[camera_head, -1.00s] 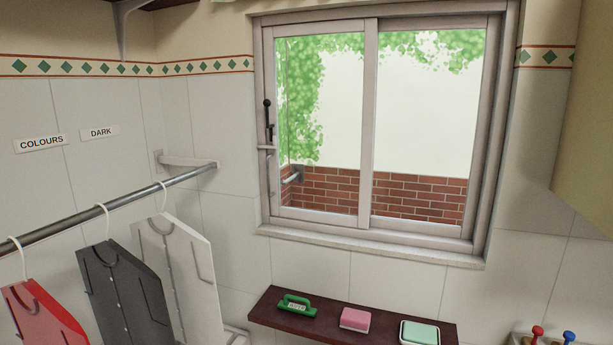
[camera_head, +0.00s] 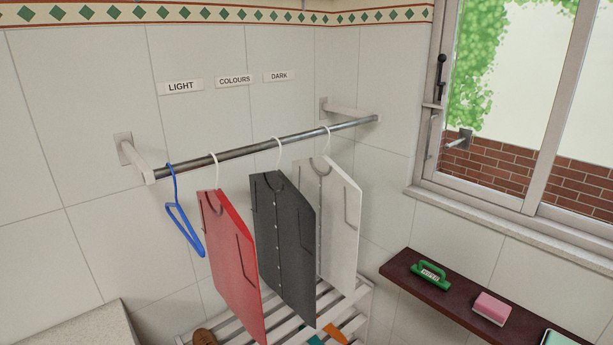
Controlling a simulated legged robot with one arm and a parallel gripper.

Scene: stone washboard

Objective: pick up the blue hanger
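The blue hanger (camera_head: 185,228) hangs empty by its hook at the left end of a metal rail (camera_head: 262,147). It is to the left of the red shirt and apart from it. The rail is fixed to the tiled wall by a bracket at each end. My gripper is not in view.
A red shirt (camera_head: 232,265), a dark grey shirt (camera_head: 284,240) and a white shirt (camera_head: 338,220) hang on white hangers along the rail. A slatted rack (camera_head: 350,308) stands below. A dark shelf (camera_head: 452,308) with a green brush (camera_head: 430,275) and pink sponge (camera_head: 492,307) is at right.

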